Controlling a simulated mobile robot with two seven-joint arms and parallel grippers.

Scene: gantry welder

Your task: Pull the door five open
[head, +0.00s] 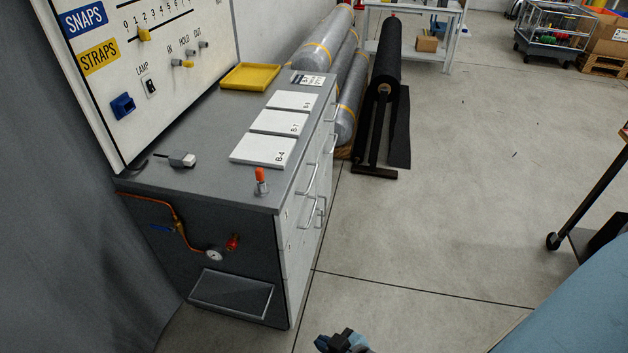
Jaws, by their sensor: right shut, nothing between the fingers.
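The grey cabinet (220,140) stands at the left, its white front of doors or drawers (299,240) seen at a steep slant. Several bar handles stick out from that front, among them a near upper handle (308,180) and a farther one (331,145). The fronts look shut. I cannot read any number on them, so I cannot tell which is door five. My right gripper (342,341) is at the bottom edge, partly cut off, shut and empty, apart from the cabinet. My left gripper is not in view.
White plates (264,150), a yellow tray (250,76) and an orange-tipped piece (260,180) are on the cabinet top. A black roll on a stand (384,90) is beyond. The floor (450,200) right of the cabinet is clear. A wheeled black frame (590,200) stands at right.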

